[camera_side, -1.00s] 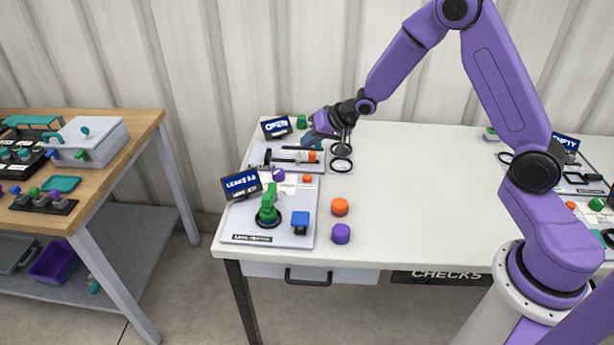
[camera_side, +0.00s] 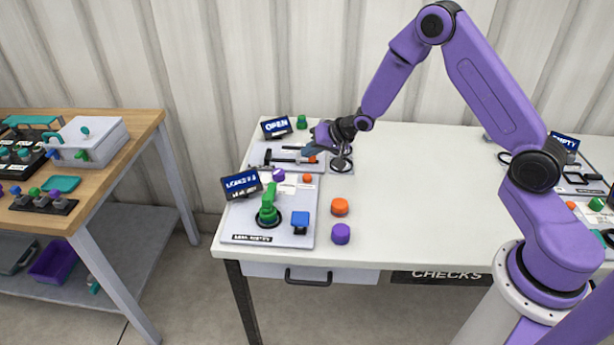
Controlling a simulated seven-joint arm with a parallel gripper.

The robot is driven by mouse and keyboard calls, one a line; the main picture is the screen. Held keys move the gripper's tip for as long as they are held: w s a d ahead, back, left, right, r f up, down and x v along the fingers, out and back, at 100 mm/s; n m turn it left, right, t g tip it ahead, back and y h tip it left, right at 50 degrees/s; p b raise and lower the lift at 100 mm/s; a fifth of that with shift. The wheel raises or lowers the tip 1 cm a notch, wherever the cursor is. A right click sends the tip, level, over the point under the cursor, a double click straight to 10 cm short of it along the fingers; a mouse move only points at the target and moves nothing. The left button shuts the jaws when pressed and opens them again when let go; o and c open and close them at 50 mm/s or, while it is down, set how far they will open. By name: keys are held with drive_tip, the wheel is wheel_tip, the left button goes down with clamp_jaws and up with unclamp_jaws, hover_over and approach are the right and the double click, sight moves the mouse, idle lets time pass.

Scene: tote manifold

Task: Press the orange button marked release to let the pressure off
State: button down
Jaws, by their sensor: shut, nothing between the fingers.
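A small orange button (camera_side: 307,178) sits at the back right of the front plate, by a small white label too small to read. The plate (camera_side: 240,225) also carries a green lever (camera_side: 268,205), a blue button (camera_side: 300,219) and a purple knob (camera_side: 278,175). I cannot tell whether my fingertips touch that device.
Loose orange (camera_side: 340,207) and purple (camera_side: 341,234) pieces lie right of the front plate. The table's middle (camera_side: 430,190) is clear.

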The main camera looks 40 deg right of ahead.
sight(310, 177)
drive_tip(key=shift+f, duration=2.45)
drive_tip(key=shift+f, duration=0.15)
drive_tip(key=shift+f, duration=0.3)
drive_tip(key=shift+f, duration=0.45)
idle(0.9)
drive_tip(key=shift+r, duration=0.9)
drive_tip(key=shift+r, duration=2.5)
